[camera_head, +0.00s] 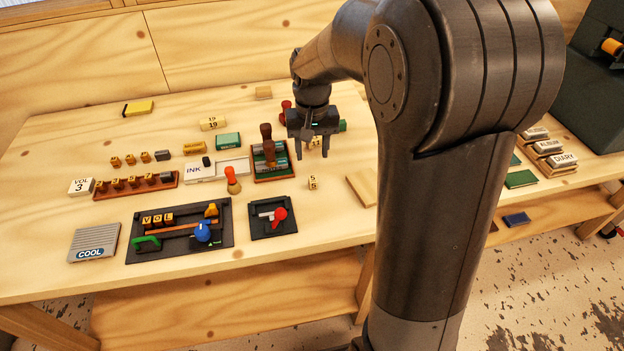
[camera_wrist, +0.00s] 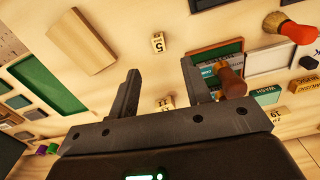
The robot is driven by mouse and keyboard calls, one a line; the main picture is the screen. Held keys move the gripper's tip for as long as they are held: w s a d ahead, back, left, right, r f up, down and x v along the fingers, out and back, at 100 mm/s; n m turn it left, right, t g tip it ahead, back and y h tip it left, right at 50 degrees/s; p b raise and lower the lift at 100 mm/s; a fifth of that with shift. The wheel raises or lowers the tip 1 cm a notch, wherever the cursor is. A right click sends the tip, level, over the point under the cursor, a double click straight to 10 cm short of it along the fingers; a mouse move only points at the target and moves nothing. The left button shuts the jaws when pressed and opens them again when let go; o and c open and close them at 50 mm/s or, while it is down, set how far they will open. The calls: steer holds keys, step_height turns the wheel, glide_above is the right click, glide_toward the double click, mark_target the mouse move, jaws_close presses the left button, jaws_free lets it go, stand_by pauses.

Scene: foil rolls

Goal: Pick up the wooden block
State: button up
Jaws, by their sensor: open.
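A plain pale wooden block (camera_head: 362,187), flat and rectangular, lies on the table to the right of my gripper, its right end partly hidden by my arm. In the wrist view the wooden block (camera_wrist: 82,41) lies at the upper left, left of the fingers and clear of them. My gripper (camera_head: 312,152) points down above the table with its fingers apart. In the wrist view my gripper (camera_wrist: 160,70) shows nothing held between the fingertips.
A small numbered cube (camera_head: 312,183) stands in front of my gripper, and another (camera_wrist: 165,103) shows between the fingers. A stamp stand (camera_head: 272,172) is just left of my gripper. Dark trays (camera_head: 270,228) lie nearer the front. Labelled boxes (camera_head: 549,146) are at the right.

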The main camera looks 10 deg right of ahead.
mark_target(313, 179)
steer(key=f, duration=1)
steer(key=shift+w+d, duration=0.15)
steer(key=shift+w, duration=0.05)
steer(key=shift+r, duration=0.1)
steer(key=shift+c, duration=0.4)
jaws_close()
